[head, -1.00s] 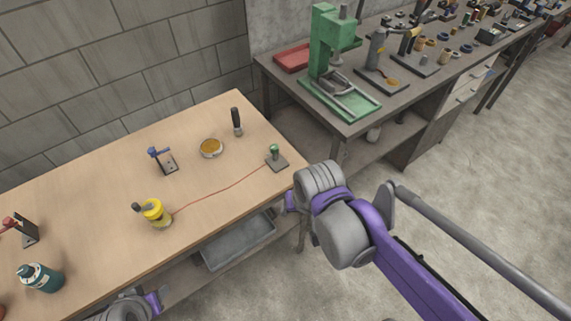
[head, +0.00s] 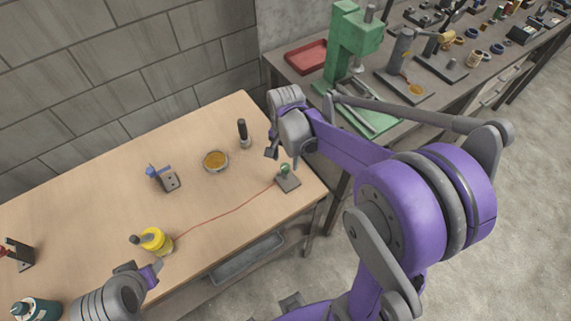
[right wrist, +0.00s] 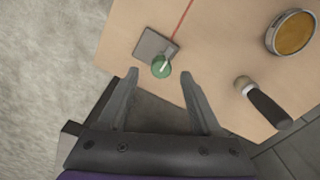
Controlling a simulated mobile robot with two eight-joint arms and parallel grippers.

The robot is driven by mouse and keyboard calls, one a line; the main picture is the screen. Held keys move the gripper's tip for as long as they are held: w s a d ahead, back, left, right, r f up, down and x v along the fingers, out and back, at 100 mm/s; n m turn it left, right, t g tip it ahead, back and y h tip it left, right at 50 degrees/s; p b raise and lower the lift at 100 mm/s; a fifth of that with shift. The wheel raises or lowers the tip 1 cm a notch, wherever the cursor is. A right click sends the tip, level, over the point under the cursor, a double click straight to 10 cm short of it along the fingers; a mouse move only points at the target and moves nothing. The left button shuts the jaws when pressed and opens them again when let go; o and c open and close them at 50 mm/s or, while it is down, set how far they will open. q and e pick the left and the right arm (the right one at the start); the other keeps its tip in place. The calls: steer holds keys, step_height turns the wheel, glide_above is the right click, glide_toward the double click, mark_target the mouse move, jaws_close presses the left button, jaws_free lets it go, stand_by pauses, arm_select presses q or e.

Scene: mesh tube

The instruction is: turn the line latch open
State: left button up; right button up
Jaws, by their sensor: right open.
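The latch has a round green knob (head: 285,169) on a square grey plate (head: 290,183) near the right end of the wooden table. In the right wrist view the knob (right wrist: 161,67) shows a pale bar across its top. A thin red line (head: 232,210) runs from it to a yellow spool-like thing (head: 155,240). My right gripper (head: 281,156) is open and empty above the latch. In the right wrist view the knob appears between the two fingertips, apart from both. My left gripper (head: 142,267) is low at the front edge near the yellow thing; its jaw state is unclear.
A blue-topped stand (head: 162,178) is farther left. A green press (head: 350,45) stands on the neighbouring bench. The table between latch and yellow thing is clear except for the line.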

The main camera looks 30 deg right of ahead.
mark_target(285, 166)
steer(key=shift+w+f, duration=0.1)
steer(key=shift+f, duration=1.6)
jaws_close()
